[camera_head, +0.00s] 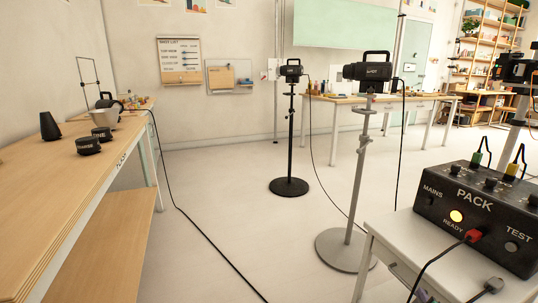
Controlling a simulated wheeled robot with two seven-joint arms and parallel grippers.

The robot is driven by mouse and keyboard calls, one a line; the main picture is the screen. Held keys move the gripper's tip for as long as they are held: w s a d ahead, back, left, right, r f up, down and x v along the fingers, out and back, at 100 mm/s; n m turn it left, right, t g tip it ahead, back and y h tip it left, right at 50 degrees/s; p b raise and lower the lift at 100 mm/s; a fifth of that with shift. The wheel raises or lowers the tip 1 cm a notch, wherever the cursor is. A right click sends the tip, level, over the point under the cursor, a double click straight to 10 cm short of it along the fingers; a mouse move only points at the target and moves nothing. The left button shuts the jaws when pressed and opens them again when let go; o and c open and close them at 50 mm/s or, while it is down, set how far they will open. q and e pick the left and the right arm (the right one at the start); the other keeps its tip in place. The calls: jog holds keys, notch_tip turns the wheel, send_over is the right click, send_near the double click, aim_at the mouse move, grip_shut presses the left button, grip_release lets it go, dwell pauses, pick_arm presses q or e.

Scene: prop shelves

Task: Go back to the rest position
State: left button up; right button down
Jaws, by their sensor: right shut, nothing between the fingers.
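The task names no object. I can make out neither my left nor my right gripper in the head view. No part that I can surely call one of my arms shows either.
A wooden shelf unit (45,180) with dark props (88,146) runs along the left. Lamps on a black stand (289,187) and a grey stand (345,250) stand mid-floor. A black power pack (480,205) sits on a white table (400,240) at right. Cables cross the open floor (230,200).

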jog(key=s+a+f+m+g+y, duration=0.3)
jog(key=s+a+f+g+y, duration=0.15)
jog(key=s+a, duration=0.7)
jog(key=s+a+f+m+g+y, duration=0.25)
jog(key=s+a+f+g, duration=0.3)
jog(key=s+a, duration=0.6)
notch_tip(320, 180, down, 5)
jog(key=s+d+p, duration=0.2)
jog(key=p, duration=1.2)
pick_arm(q)
jog(key=s+a+f+p, duration=0.2)
jog(key=s+a+p, duration=0.1)
jog(key=s+p, duration=0.4)
jog(key=s+a+f+y+p, duration=0.1)
jog(key=s+a+f+p, duration=0.2)
jog(key=s+p, duration=0.4)
jog(key=shift+s+g, duration=0.4)
jog(key=shift+s, duration=0.65)
pick_arm(e)
jog(key=s+d, duration=0.4)
jog(key=s, duration=1)
jog(key=shift+s+d+g, duration=0.15)
jog(key=shift+s+g, duration=0.15)
pick_arm(q)
jog(key=shift+d, duration=0.1)
pick_arm(e)
jog(key=shift+s+f+n, duration=0.1)
jog(key=shift+n, duration=0.15)
